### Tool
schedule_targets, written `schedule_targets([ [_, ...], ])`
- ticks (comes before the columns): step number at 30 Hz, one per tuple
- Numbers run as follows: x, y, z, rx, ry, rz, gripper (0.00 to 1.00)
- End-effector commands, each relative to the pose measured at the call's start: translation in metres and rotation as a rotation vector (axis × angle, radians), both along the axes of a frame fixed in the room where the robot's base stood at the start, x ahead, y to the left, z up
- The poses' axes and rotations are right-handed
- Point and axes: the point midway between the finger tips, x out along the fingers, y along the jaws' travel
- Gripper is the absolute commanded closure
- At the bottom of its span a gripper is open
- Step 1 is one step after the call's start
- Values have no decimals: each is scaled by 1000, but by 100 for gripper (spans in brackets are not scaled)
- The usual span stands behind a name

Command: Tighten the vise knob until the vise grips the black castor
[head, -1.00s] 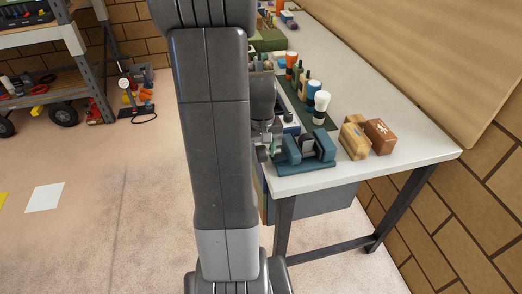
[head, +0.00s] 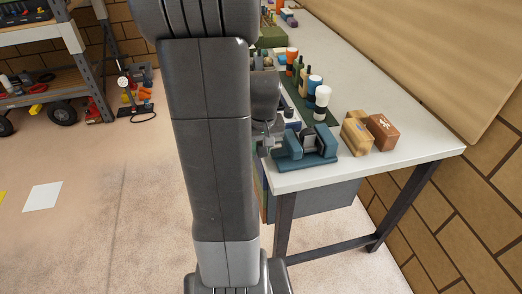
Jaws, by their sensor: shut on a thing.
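A blue vise (head: 304,160) sits at the near left corner of the white workbench. A small dark thing, likely the black castor (head: 309,141), stands between its jaws. Whether both jaws touch it is too small to tell. My gripper (head: 268,139) is at the left end of the vise, partly behind my arm. It is shut at the place of the vise knob, which is mostly hidden by the fingers and arm.
A tan box and a brown box (head: 383,132) stand right of the vise. Several bottles and brushes (head: 322,103) stand on a green mat behind it. My arm hides the bench's left edge. Floor at the left is clear around a white sheet (head: 42,197).

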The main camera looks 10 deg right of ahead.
Motion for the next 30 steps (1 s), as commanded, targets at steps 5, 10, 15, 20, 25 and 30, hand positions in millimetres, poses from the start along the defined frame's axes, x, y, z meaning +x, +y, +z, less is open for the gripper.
schedule_targets([
  [5,-2,-1,-6,3,-131,-2,95],
  [10,-3,-1,-6,6,-235,-1,95],
  [15,-4,-1,-5,9,-314,-1,95],
  [20,-4,-1,-3,10,-360,0,95],
  [25,-4,0,-2,12,-379,1,95],
  [30,-4,0,-1,12,-382,1,95],
])
